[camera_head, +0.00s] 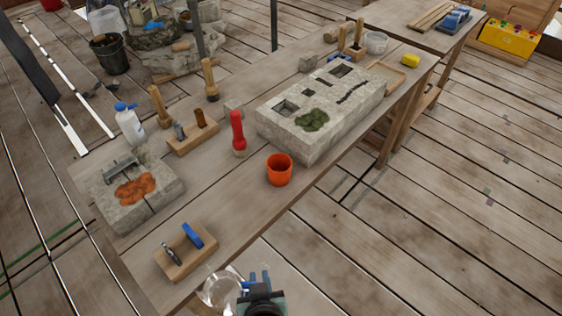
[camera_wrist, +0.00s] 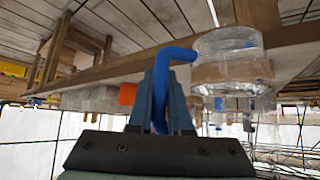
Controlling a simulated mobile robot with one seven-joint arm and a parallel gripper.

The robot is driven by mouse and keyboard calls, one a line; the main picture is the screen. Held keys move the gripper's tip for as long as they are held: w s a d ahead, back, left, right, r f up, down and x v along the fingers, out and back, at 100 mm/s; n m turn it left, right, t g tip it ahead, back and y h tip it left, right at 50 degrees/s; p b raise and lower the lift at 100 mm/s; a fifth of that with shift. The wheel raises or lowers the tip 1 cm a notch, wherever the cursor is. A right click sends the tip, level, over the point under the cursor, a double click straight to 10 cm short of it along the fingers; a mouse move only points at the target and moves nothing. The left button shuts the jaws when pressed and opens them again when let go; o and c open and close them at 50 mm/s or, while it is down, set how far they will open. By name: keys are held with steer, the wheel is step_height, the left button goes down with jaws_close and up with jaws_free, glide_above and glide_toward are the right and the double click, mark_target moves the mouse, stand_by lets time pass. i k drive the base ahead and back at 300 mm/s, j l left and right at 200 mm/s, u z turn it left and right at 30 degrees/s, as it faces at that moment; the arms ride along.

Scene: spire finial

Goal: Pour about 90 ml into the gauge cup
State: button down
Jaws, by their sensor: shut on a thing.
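A clear jug (camera_head: 222,291) with a blue handle is in front of the bench's near edge at the bottom of the head view. My gripper (camera_head: 259,281) is shut on the handle, and the jug also shows in the wrist view (camera_wrist: 228,58). A faint line crosses its clear wall there; I cannot tell how much liquid it holds. An orange cup (camera_head: 279,170), which seems to be the gauge cup, stands upright on the bench, above and right of my gripper, apart from the jug. A bit of orange shows in the wrist view (camera_wrist: 127,94). The cup's contents cannot be made out.
A red torch-like object (camera_head: 238,132) stands left of the cup. A large stone block (camera_head: 325,108) lies behind it. A wooden holder (camera_head: 184,256) and a smaller stone (camera_head: 137,196) are at the left. The bench top between cup and near edge is clear.

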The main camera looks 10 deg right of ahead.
mark_target(279, 166)
steer(key=i+j+z, duration=0.1)
steer(key=z, duration=0.25)
steer(key=i+j+z, duration=0.1)
steer(key=z, duration=0.3)
steer(key=j+z, duration=0.1)
steer(key=z, duration=0.25)
steer(key=i+j, duration=0.4)
